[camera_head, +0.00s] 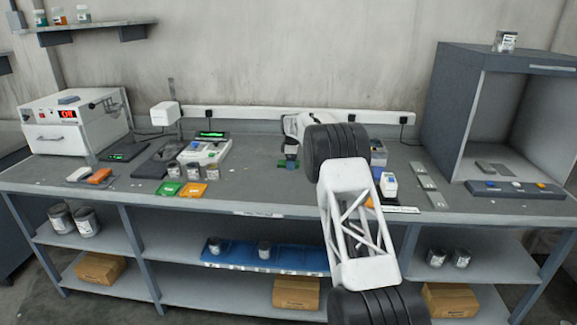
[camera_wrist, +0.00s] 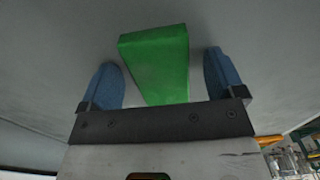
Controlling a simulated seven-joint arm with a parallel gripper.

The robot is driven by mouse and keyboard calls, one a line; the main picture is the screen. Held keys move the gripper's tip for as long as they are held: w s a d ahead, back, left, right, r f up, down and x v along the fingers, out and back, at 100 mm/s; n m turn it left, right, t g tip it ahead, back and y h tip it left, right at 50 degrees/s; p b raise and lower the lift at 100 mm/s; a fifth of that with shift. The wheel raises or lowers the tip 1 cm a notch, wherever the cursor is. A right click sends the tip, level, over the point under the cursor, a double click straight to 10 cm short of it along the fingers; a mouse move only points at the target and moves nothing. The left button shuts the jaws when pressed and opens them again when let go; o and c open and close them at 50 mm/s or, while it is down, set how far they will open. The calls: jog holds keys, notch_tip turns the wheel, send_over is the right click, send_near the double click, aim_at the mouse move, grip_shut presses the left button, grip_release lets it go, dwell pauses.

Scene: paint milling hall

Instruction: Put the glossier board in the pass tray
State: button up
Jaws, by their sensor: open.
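My gripper (camera_wrist: 163,78) is open, with its two blue fingers on either side of a green block-like piece (camera_wrist: 158,55) in the wrist view. There is a gap at each finger, and I cannot tell whether this piece is a board. In the head view the blue fingertips (camera_head: 288,164) show small behind the bench's middle, left of my arm. A flat green tray-like piece (camera_head: 168,188) and an orange one (camera_head: 192,190) lie at the front left of the bench; I cannot read which is the pass tray. Several grey panels (camera_head: 427,182) lie right of my arm; their gloss cannot be compared.
Cans (camera_head: 192,171) and a white scale-like instrument (camera_head: 206,152) stand just behind the coloured pieces. A white device (camera_head: 389,186) stands right of my arm. A grey booth (camera_head: 452,110) takes up the right end. The bench (camera_head: 250,190) is clear at front centre.

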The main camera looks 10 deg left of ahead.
dwell(0.3)
jog(key=c, duration=1.1)
jog(key=shift+r, duration=0.15)
jog(key=shift+r, duration=1.7)
jog(key=shift+s+d+r, duration=0.2)
jog(key=shift+s+d, duration=0.45)
jog(key=shift+s, duration=1.95)
jog(key=shift+s+d+r, duration=0.25)
jog(key=shift+s+d, duration=0.35)
jog(key=shift+s, duration=1.95)
jog(key=shift+s+d+r, duration=0.2)
jog(key=shift+s+d, duration=0.45)
jog(key=shift+s, duration=1.95)
jog(key=shift+a, duration=0.1)
